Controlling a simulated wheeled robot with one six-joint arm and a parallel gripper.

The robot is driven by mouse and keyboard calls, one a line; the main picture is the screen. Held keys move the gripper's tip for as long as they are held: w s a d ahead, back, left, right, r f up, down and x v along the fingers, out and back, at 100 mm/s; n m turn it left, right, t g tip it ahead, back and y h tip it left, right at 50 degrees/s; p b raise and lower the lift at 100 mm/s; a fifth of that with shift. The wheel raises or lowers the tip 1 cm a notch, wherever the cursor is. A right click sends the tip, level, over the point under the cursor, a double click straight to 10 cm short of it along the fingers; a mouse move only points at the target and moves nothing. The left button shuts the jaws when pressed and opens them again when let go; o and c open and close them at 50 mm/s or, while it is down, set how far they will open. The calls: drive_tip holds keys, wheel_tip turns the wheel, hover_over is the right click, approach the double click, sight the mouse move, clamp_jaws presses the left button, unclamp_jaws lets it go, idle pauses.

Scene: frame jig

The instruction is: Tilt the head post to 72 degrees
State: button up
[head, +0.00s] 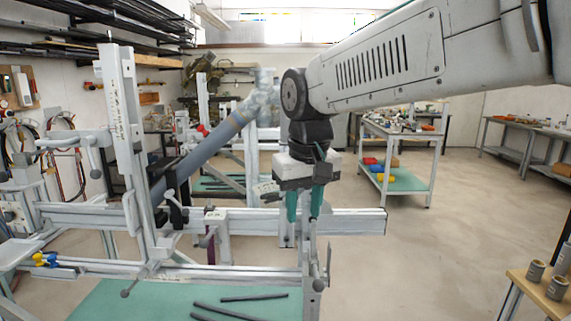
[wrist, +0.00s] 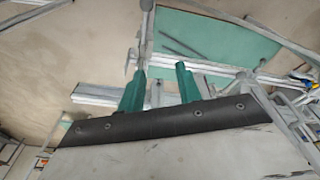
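The frame jig stands at left and centre in the head view, with a long pale rail (head: 352,222). A tall pale post with scale marks (head: 121,120), which looks like the head post, rises at its left and leans slightly to the left. A lever or clamp handle (head: 80,141) sticks out on the post's left side. My gripper (head: 304,216) points down near the right part of the rail, well right of that post. In the wrist view, its green fingers (wrist: 160,70) are apart, with pale jig parts visible beyond the gap. I see nothing clamped between them.
A blue-grey tube (head: 208,147) slants up across the jig. A shorter upright (head: 312,255) stands below my gripper. Dark rods lie on the green lower shelf (head: 120,300). A trolley (head: 407,165) stands behind at right.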

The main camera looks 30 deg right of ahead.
drive_tip(key=w+d+r+m+t+h, duration=0.1)
drive_tip(key=w+d+r+m+t, duration=0.3)
drive_tip(key=w+r, duration=0.8)
drive_tip(key=shift+n+g, duration=0.7)
drive_tip(key=shift+g, duration=0.1)
drive_tip(key=x, duration=0.6)
drive_tip(key=d+x, duration=0.1)
drive_tip(key=x, duration=0.2)
drive_tip(key=shift+w+r, duration=0.2)
drive_tip(key=shift+w, duration=0.05)
clamp_jaws()
